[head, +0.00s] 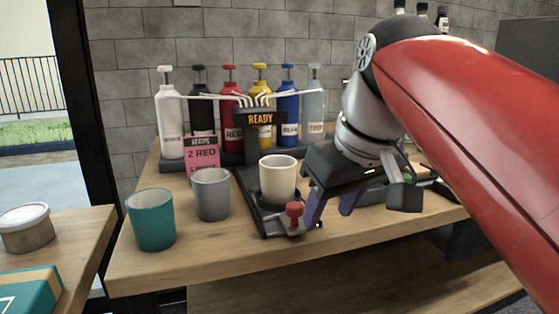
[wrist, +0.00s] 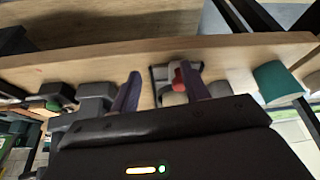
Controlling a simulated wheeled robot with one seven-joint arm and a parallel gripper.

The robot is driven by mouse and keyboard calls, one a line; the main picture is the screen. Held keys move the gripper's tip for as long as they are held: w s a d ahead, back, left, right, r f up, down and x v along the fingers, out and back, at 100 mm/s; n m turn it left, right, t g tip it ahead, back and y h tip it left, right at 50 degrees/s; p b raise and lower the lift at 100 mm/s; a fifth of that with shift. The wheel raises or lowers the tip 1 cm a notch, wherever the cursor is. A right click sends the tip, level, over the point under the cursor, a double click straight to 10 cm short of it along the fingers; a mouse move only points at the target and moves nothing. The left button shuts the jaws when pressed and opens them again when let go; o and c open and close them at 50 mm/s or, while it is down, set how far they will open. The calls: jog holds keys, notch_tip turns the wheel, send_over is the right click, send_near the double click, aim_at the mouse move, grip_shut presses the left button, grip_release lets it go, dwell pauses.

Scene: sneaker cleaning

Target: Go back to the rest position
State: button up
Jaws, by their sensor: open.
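My gripper (head: 330,205) is open and empty, just right of the red-knobbed lever (head: 294,212) at the front of the dark dispenser base. In the wrist view its two purple fingers (wrist: 165,92) stand apart, with the red knob (wrist: 178,80) showing between them, near the right finger. A cream cup (head: 278,180) stands upright on the dispenser base (head: 252,200). The sign on the dispenser reads READY (head: 260,119).
A grey cup (head: 211,194) and a teal cup (head: 151,220) stand left of the dispenser on the wooden table (head: 190,262). Several pump bottles (head: 232,110) and a pink recipe card (head: 202,155) stand behind. A lidded tub (head: 26,230) sits on another table at left.

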jog(key=s+d+f+m+h, duration=0.1)
jog(key=s+d+f+m, duration=0.1)
jog(key=f, duration=0.9)
jog(key=s+d+f+m+t+h, duration=0.1)
jog(key=s+d+f+m, duration=0.2)
jog(key=f, duration=0.9)
jog(key=s+d, duration=0.2)
jog(key=s, duration=0.1)
jog(key=shift+f, duration=0.2)
jog(key=shift+c, duration=0.5)
